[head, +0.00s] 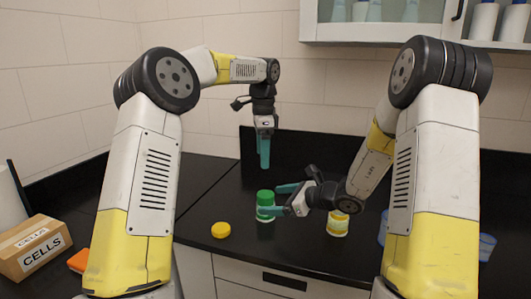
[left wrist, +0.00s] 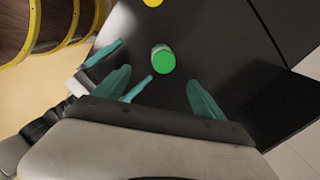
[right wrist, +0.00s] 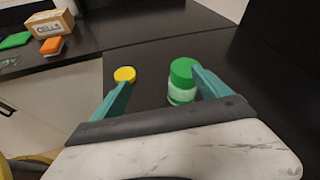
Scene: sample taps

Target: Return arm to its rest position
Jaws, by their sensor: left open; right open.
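A jar with a green lid (head: 265,200) stands upright on the black counter. My right gripper (head: 268,199) is open beside it, its teal fingers low and pointing left toward the jar. In the right wrist view the jar (right wrist: 182,92) shows between the fingers, close to the right one; I cannot tell whether they touch. My left gripper (head: 264,152) is open and empty, pointing down above the counter behind the jar. In the left wrist view the green lid (left wrist: 163,59) shows between its fingers, farther off.
A loose yellow lid (head: 221,230) lies near the counter's front edge. A yellow-and-white jar (head: 338,224) stands right, partly hidden by my right arm. A CELLS box (head: 36,246) and an orange item (head: 79,260) are at left. A wall cabinet (head: 375,32) hangs above.

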